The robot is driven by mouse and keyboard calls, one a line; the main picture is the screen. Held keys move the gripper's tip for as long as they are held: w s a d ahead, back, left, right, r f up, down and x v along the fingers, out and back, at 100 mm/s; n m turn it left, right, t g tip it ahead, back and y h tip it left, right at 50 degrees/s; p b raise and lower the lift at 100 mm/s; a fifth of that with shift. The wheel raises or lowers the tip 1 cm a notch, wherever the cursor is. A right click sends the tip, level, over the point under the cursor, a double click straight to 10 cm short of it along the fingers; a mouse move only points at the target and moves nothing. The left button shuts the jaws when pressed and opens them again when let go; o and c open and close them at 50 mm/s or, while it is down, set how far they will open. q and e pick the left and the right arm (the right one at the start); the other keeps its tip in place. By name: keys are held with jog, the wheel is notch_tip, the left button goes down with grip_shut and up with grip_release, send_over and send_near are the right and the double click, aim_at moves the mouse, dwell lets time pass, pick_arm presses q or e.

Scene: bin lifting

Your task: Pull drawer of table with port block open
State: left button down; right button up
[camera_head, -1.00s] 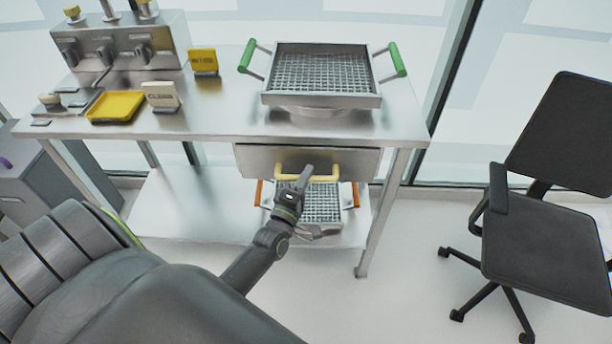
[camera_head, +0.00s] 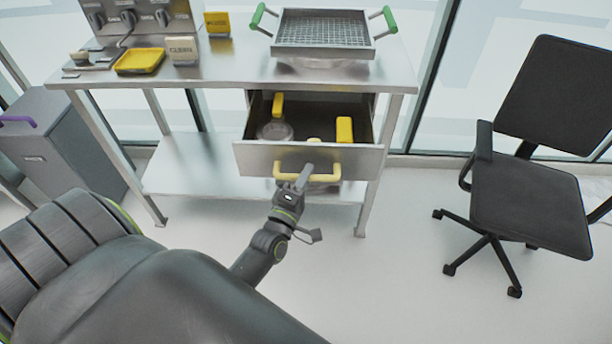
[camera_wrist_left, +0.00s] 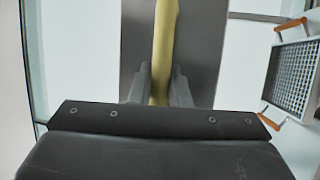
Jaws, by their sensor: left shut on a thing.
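The drawer (camera_head: 250,158) of the metal table (camera_head: 225,72) is pulled well out, and its inside shows. Several items with yellow parts lie in it, among them a yellow block (camera_head: 344,130) and a yellow-handled item (camera_head: 278,106). The drawer front carries a yellow handle (camera_head: 326,177). My left gripper (camera_head: 304,178) is shut on this handle; in the left wrist view the handle (camera_wrist_left: 163,50) runs between the two fingers (camera_wrist_left: 160,88). The port block (camera_head: 140,17) with dark knobs stands at the table's back left, cut off by the top edge. My right gripper is not in view.
A basket with green handles (camera_head: 322,50) stands on the tabletop. A yellow tray (camera_head: 139,61) and small signs sit at left. A black chair (camera_head: 530,205) stands at right, a grey bin (camera_head: 62,140) at left. Floor between table and chair is clear.

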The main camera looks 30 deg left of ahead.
pick_arm(q)
jog(key=shift+s+d, duration=0.15)
jog(key=shift+s, duration=0.1)
jog(key=c, duration=1.4)
grip_release()
jog(key=shift+o, duration=0.2)
jog(key=b+v, duration=0.5)
jog(key=v, duration=1.2)
jog(key=shift+s, duration=0.2)
jog(key=shift+f, duration=0.1)
